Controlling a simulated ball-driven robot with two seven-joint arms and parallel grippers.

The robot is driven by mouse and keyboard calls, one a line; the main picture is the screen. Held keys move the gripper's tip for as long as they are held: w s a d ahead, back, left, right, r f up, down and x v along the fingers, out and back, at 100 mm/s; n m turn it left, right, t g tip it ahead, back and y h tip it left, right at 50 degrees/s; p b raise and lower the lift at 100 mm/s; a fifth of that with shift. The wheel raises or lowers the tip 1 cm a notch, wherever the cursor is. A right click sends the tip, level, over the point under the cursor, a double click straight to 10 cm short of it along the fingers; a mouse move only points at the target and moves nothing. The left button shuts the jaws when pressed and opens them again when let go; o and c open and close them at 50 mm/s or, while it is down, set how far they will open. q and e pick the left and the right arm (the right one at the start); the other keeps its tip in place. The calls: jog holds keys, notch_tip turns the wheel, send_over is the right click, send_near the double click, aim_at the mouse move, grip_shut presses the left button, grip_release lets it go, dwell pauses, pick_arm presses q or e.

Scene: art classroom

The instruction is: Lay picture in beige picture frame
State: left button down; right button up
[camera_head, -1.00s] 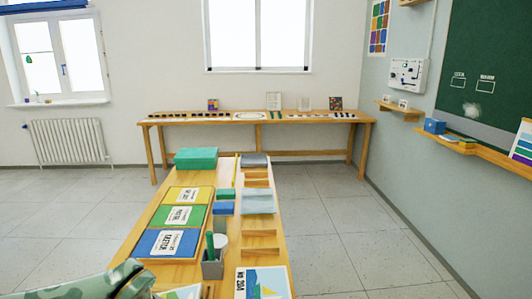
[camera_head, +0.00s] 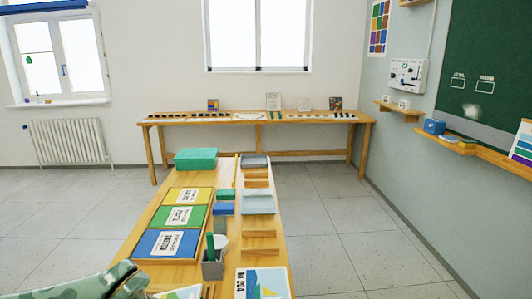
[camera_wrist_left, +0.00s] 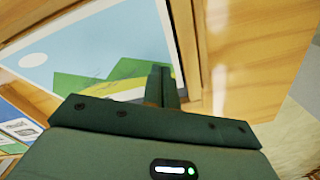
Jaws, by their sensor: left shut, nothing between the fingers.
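A landscape picture (camera_wrist_left: 100,48) with pale blue sky, a white disc and green hills fills much of the left wrist view. A light wooden frame edge (camera_wrist_left: 184,45) runs along its right side; I cannot tell whether the picture lies fully flat inside it. In the head view a corner of the picture (camera_head: 182,292) shows at the bottom edge. My left gripper (camera_wrist_left: 162,72) is shut and empty, its fingers over the lower right part of the picture, partly hiding it. I cannot tell whether they touch it. My right gripper is not in view.
A sailboat card (camera_head: 265,284) lies right of the picture. A grey holder (camera_head: 212,268) with a green item stands just beyond. Yellow, green and blue panels (camera_head: 168,243), trays and a green box (camera_head: 196,158) fill the table farther back. Floor is clear to the right.

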pick_arm(q)
jog(key=shift+a, duration=0.75)
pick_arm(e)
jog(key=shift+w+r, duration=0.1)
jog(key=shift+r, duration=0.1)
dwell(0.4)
pick_arm(q)
jog(key=shift+p, duration=0.3)
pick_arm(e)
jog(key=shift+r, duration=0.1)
